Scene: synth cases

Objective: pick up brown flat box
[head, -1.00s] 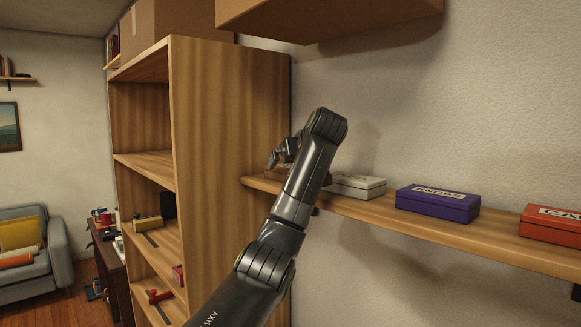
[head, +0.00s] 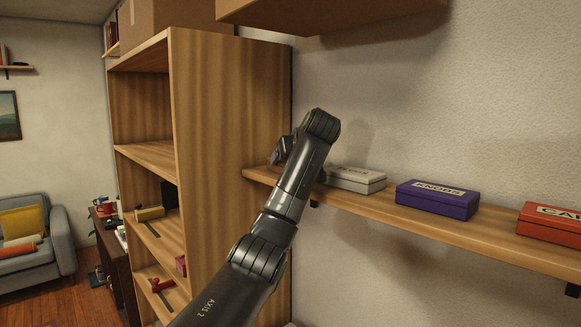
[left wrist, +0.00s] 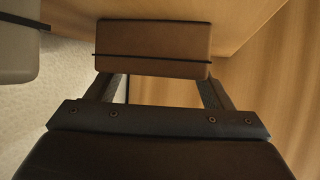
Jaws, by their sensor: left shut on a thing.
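The brown flat box (left wrist: 152,40), with a dark band across it, is held between the two fingers of my left gripper (left wrist: 156,76) in the left wrist view. In the head view my left gripper (head: 284,151) is above the left end of the wall shelf (head: 420,217), close to the wooden cabinet's side. The box is hidden or too small to make out there. My right gripper is not in view.
A pale box (head: 354,180), a purple box (head: 437,199) and a red box (head: 550,224) stand along the shelf to the right. The tall wooden cabinet (head: 232,170) is close on the left.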

